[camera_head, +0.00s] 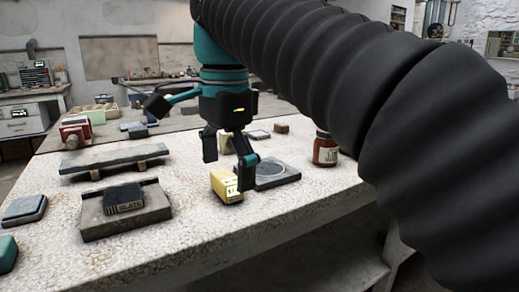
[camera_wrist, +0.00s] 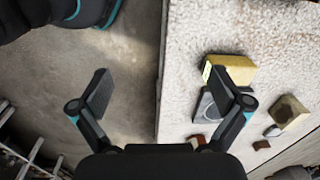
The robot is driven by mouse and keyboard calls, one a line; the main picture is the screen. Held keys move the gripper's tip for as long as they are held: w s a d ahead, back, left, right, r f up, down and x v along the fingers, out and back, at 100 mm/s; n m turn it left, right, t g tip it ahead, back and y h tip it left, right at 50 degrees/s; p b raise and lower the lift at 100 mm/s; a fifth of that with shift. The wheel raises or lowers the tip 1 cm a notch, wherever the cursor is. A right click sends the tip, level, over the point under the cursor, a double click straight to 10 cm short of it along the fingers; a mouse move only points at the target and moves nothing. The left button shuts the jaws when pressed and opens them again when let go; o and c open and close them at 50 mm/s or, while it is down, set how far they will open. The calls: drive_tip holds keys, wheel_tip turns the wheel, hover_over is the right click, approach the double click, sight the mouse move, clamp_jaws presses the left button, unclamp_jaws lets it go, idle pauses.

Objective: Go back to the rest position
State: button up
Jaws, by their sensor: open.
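My gripper (camera_head: 228,162) hangs from my black-sleeved arm above the pale speckled table (camera_head: 200,235). Its two fingers are spread wide with nothing between them, as the wrist view (camera_wrist: 160,92) also shows. A yellow block (camera_head: 226,188) with a printed label sits on the table, and one finger partly overlaps it in the head view. In the wrist view the yellow block (camera_wrist: 238,74) lies beyond the right finger, outside the gap. Whether that finger touches it I cannot tell. Between the fingers the wrist view shows grey floor (camera_wrist: 135,110) and the table's edge.
A grey plate with a round ring (camera_head: 284,177) and a red-brown jar (camera_head: 325,153) stand right of my gripper. A tray with a dark slate block (camera_head: 124,202), a raised grey slab (camera_head: 112,157) and a small grey box (camera_head: 24,209) are at left. The front table stretch is clear.

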drive_tip(key=s+d+f+n+t, duration=0.1)
drive_tip(key=s+d+f+n, duration=0.2)
drive_tip(key=d+f, duration=0.4)
drive_tip(key=s+d+f+n+t, duration=0.2)
drive_tip(key=s+d+f+n, duration=0.1)
drive_tip(key=d+f, duration=0.4)
drive_tip(key=s+d+f+n+t, duration=0.2)
drive_tip(key=d+f, duration=0.5)
drive_tip(key=f, duration=0.4)
drive_tip(key=s+n, duration=0.1)
drive_tip(key=n, duration=0.1)
drive_tip(key=shift+f+n, duration=0.25)
drive_tip(key=shift+n, duration=0.05)
